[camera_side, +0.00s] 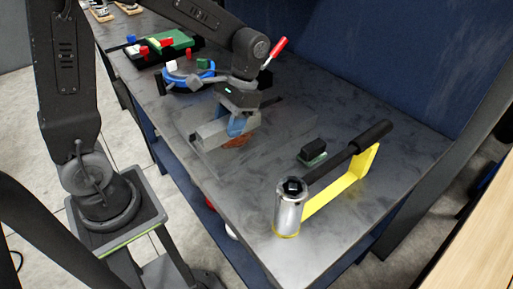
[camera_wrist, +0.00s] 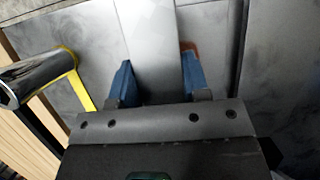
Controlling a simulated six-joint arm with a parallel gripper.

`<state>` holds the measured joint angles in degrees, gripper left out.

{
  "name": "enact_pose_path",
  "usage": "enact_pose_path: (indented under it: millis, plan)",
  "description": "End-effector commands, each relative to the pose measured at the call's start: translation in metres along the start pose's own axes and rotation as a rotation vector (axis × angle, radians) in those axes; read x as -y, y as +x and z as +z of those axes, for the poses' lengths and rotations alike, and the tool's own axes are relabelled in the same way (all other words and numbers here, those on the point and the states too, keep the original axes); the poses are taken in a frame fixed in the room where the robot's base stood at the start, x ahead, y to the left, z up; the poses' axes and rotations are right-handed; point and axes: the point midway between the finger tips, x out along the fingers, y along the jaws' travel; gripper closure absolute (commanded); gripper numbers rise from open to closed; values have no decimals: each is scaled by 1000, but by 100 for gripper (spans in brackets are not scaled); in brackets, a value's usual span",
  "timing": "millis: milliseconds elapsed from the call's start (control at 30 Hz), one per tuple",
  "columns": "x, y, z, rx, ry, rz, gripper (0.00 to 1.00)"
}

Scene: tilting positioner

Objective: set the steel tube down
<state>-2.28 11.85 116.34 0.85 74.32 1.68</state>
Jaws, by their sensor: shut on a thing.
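My gripper (camera_side: 238,124) has blue fingers and is shut on a grey, square-sided steel tube (camera_side: 209,134). The tube sticks out to the left of the fingers in the side view. In the wrist view the tube (camera_wrist: 151,45) runs up the picture between the two fingers (camera_wrist: 154,80). A flat grey plate (camera_side: 285,122) lies below the gripper. I cannot tell whether the tube touches the plate. An orange-red piece (camera_side: 237,141) shows under the tube, partly hidden by it and the fingers.
A shiny cylinder (camera_side: 289,212) stands at the table's front, beside a yellow bracket (camera_side: 335,192) with a black bar (camera_side: 350,149). A small dark block (camera_side: 313,150) is near them. A blue ring (camera_side: 190,80) and coloured parts (camera_side: 165,44) are behind. The right table side is clear.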

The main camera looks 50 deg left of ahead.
Motion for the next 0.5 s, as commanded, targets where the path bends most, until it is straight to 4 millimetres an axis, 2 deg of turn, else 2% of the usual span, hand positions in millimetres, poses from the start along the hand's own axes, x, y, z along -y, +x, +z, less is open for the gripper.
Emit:
enact_pose_path:
  millis: [300, 500]
  plan:
    - [-64, 33, -21, 3, 8, -3, 100]
    - [-96, 48, -32, 0, 6, -2, 100]
